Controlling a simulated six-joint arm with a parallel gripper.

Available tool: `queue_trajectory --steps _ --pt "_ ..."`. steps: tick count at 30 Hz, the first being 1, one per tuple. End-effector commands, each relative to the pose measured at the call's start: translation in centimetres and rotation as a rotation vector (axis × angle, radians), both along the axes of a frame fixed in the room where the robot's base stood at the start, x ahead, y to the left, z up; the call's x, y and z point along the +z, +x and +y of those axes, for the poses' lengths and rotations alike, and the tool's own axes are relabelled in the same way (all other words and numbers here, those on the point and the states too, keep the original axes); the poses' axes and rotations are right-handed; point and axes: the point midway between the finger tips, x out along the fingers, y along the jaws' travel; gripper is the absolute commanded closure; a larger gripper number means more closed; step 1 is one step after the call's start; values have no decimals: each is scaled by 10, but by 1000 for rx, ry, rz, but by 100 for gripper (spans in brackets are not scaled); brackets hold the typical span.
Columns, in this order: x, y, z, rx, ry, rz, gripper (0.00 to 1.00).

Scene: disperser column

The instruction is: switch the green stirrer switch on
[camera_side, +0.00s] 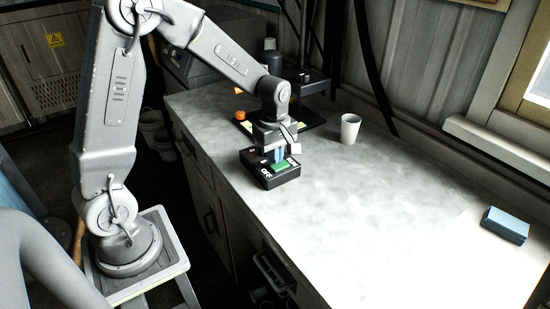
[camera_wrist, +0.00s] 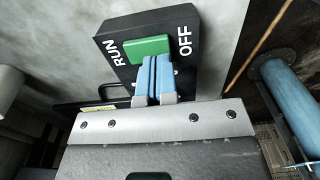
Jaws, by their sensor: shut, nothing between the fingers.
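The green stirrer switch (camera_wrist: 148,47) is a rocker on a black box, with RUN printed to its left and OFF to its right in the wrist view. The black box (camera_side: 258,176) stands on the bench near its front edge in the side view, with the green rocker (camera_side: 281,167) on top. My gripper (camera_wrist: 153,64) is shut and empty, its blue fingertips side by side at the near long edge of the rocker. In the side view my gripper (camera_side: 276,158) points down over the box. I cannot tell whether the fingertips touch the rocker, or which way it is tilted.
A white cup (camera_side: 350,129) stands to the right behind the box. A dark apparatus (camera_side: 304,82) with a column stands at the back of the bench. A blue box (camera_side: 506,225) lies at the far right. The bench between is clear.

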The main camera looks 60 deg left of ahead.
Motion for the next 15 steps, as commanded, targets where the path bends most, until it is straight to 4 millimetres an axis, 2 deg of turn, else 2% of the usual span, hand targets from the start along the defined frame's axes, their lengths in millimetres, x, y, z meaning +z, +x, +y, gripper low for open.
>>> queue_trajectory --steps 5,15 --pt "-12 0 0 1 0 -1 100" --pt "-13 0 0 0 0 -1 100"
